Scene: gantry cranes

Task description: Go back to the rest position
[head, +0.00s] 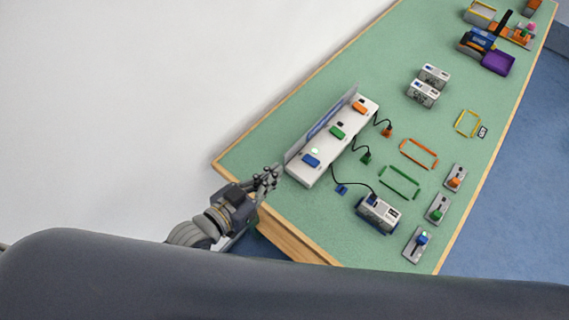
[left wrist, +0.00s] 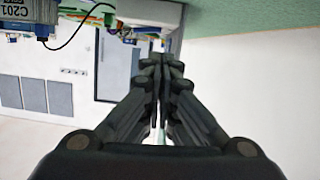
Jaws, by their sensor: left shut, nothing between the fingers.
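My left gripper (head: 266,178) is at the near-left corner of the green table (head: 262,147) in the head view, close to the end of a white panel (head: 304,172) with blue, green and orange blocks on it. Its fingers are together and empty; the left wrist view also shows the gripper (left wrist: 162,62) with its fingers closed. The table's green top (left wrist: 220,14) appears along the upper edge of that view. My right gripper is not in view.
A grey-white unit (head: 378,213) with a cable stands near the table's front. Green (head: 399,182) and orange (head: 419,153) frames and several lever boxes (head: 438,208) lie to the right. A purple tray (head: 498,63) is at the far end. White wall fills the left.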

